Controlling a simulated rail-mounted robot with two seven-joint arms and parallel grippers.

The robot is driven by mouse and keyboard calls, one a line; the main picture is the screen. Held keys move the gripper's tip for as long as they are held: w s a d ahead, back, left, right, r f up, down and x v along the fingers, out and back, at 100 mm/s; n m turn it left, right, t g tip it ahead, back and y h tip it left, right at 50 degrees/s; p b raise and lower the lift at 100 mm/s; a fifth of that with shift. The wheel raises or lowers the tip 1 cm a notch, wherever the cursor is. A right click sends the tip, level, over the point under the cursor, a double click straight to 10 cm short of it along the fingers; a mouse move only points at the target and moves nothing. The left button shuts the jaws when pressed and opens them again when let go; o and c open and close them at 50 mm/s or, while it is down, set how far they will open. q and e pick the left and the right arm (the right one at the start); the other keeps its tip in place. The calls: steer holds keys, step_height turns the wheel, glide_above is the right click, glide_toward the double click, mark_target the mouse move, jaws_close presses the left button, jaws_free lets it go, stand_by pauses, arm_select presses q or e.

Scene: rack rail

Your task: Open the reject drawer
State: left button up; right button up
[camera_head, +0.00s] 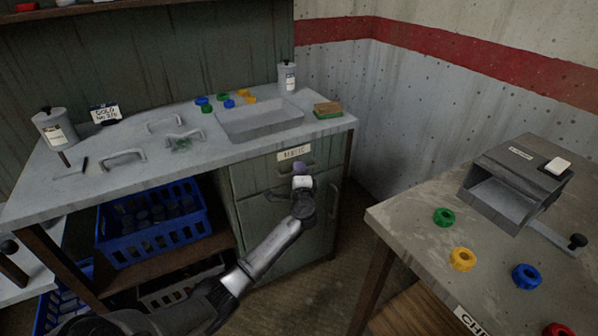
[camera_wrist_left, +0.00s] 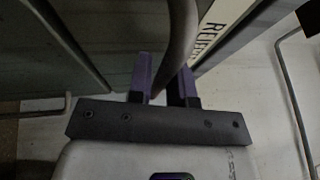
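The reject drawer (camera_head: 262,180) is the top front of the green-grey cabinet under the bench, below a white label (camera_head: 293,153). It looks flush with the cabinet; no opening shows. My left gripper (camera_head: 303,172) is at the drawer front, covering most of its handle. In the left wrist view the curved grey handle (camera_wrist_left: 182,40) runs between the purple fingers of the left gripper (camera_wrist_left: 166,80). The fingers stand close on both sides of the bar and look shut on it. The drawer label (camera_wrist_left: 213,28) shows beside it. My right gripper is not in view.
The cabinet door (camera_head: 290,232) with an upright handle lies below the drawer. A blue crate (camera_head: 150,240) sits on the shelf to the left. The bench holds a grey tray (camera_head: 260,118) and loose handles. A second table (camera_head: 405,215) stands at the right, with floor between.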

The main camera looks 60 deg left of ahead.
arm_select(q)
jaws_close()
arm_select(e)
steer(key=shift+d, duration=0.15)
